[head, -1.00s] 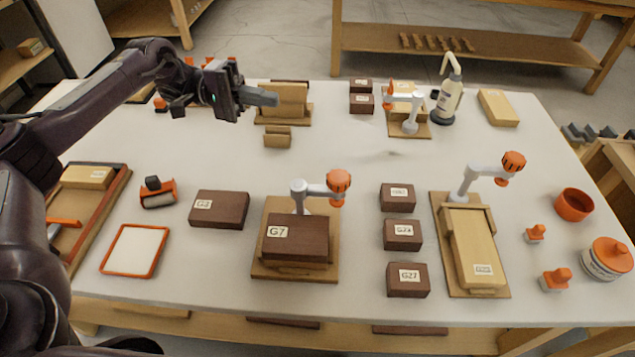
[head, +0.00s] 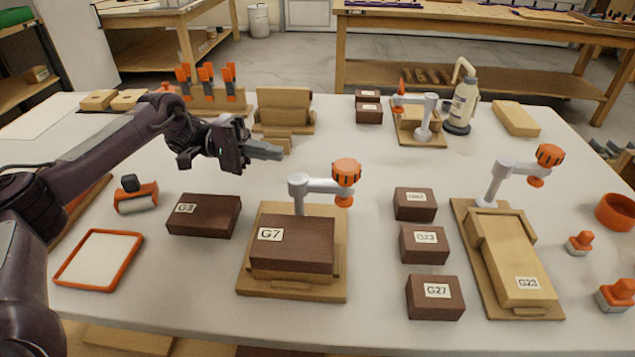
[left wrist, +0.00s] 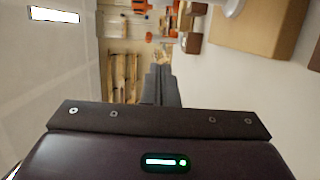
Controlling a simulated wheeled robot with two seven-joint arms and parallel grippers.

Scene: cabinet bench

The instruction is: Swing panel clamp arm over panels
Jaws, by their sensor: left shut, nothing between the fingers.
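A wooden fixture (head: 254,229) at the front centre holds a dark panel (head: 292,243) marked G7. Its grey clamp arm (head: 318,185) stands on a post behind the panel and points right, with an orange knob (head: 345,172) at its end. A second fixture (head: 478,264) at right holds a light panel (head: 512,262); its clamp arm (head: 515,167) points right, away from the panel. A third clamp arm (head: 415,98) at the back points left. My left gripper (head: 280,153) is shut and empty above the table, behind and left of the G7 clamp post. Its fingers show in the left wrist view (left wrist: 160,72).
A dark block (head: 204,215) marked G3 and an orange-framed tray (head: 99,260) lie at left. Several dark blocks (head: 424,244) stand between the two front fixtures. A light wooden block stand (head: 284,108) is behind my gripper. A bottle (head: 463,104) stands at the back right.

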